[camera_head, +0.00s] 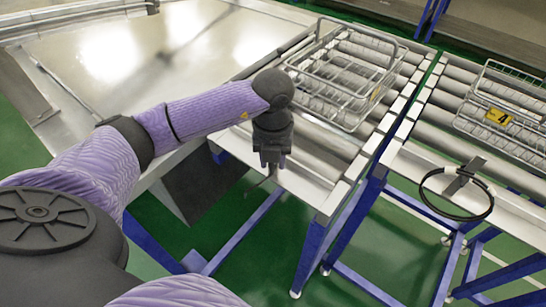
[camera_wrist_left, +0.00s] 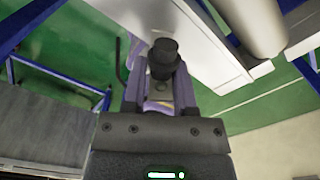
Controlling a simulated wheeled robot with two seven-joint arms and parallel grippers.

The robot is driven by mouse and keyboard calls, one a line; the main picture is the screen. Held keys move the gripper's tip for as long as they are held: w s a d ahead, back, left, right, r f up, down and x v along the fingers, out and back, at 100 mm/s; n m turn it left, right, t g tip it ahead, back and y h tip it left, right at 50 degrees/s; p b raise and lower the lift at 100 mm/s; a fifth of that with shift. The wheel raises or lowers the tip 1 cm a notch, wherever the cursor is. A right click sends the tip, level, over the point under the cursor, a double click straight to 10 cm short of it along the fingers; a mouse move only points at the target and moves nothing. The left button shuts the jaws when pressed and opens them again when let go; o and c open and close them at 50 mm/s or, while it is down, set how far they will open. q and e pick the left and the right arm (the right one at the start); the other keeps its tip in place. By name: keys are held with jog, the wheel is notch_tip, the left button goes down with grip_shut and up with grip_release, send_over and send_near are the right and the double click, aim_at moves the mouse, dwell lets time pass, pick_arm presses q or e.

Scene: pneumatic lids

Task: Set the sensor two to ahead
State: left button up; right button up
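My left gripper (camera_head: 271,163) points down at the near left corner of the middle conveyor. Its two fingers show a gap between them. In the left wrist view a black knob-like cylinder (camera_wrist_left: 163,52) shows between the fingertips of the left gripper (camera_wrist_left: 160,75), close to the pale conveyor side panel (camera_wrist_left: 205,45). It may be the sensor, but I read no number or position mark on it. I cannot tell whether the fingers touch it. A thin dark bent rod (camera_wrist_left: 120,65) is beside it. My right gripper is out of view.
A wire basket (camera_head: 345,70) rests on the middle conveyor rollers. Another basket with a yellow "4" tag (camera_head: 498,116) is on the right conveyor. A black ring on a bracket (camera_head: 456,193) projects from that conveyor's end. Blue legs (camera_head: 330,235) stand below, on green floor.

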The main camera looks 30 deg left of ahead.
pick_arm(q)
grip_shut()
jog(key=shift+m, duration=0.3)
jog(key=shift+m+b, duration=0.45)
jog(key=shift+m, duration=2.35)
jog(key=shift+o, duration=2.4)
grip_release()
